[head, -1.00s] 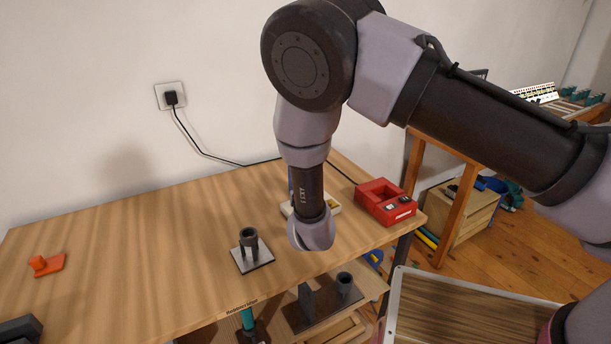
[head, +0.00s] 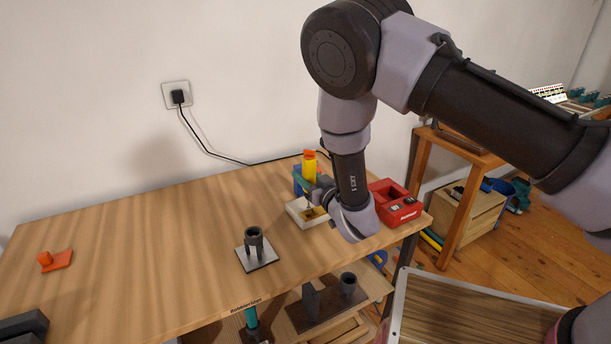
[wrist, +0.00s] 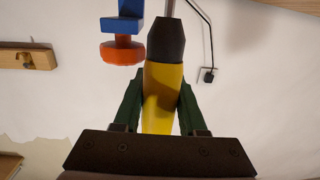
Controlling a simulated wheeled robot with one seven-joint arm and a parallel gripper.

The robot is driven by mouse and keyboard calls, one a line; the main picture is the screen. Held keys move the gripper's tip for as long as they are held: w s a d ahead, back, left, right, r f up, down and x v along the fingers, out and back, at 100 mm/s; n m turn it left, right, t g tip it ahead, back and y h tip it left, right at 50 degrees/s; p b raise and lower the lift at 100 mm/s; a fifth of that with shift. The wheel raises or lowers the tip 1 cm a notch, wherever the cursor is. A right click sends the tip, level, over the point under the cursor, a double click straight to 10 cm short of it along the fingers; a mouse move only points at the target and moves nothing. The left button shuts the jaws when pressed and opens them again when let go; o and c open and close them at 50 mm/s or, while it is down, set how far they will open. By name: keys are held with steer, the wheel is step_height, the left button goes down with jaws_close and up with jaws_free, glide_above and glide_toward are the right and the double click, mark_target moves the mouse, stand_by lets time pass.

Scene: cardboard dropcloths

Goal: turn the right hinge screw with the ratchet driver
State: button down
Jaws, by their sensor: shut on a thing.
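My gripper (head: 321,190) is shut on the yellow handle, with a green finger on each side (wrist: 160,88). Below the driver lies a pale block (head: 300,215) with a brass-coloured plate (head: 314,213), which looks like the hinge. The driver's tip and the right hinge screw are too small or hidden to tell whether they touch.
A blue part (head: 298,180) stands close behind the driver; a blue piece with an orange knob (wrist: 122,52) shows beside it. A dark socket on a plate (head: 257,255) is in front.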

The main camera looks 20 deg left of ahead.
steer(key=shift+s+f, duration=0.1)
steer(key=shift+f, duration=0.05)
steer(key=shift+m+t+h, duration=1)
steer(key=shift+t, duration=0.1)
steer(key=m+t+h, duration=0.3)
steer(key=h, duration=0.1)
steer(key=shift+d+f, duration=0.1)
steer(key=shift+d, duration=0.2)
steer(key=m+h, duration=0.1)
steer(key=h, duration=0.1)
steer(key=m+t+h, duration=0.1)
steer(key=m+h, duration=0.1)
steer(key=h, duration=0.1)
steer(key=d+m+h, duration=0.1)
steer(key=m+h, duration=0.1)
steer(key=shift+w+t+h, duration=0.25)
steer(key=shift+t+h, duration=0.05)
steer(key=shift+t, duration=0.1)
steer(key=shift+w+d+m+h, duration=0.1)
steer(key=shift+d+m+h, duration=0.05)
steer(key=shift+m+h, duration=0.65)
steer(key=shift+w+d+m+h, duration=0.15)
steer(key=shift+m+h, duration=0.35)
steer(key=shift+h, duration=0.6)
steer(key=shift+s, duration=0.1)
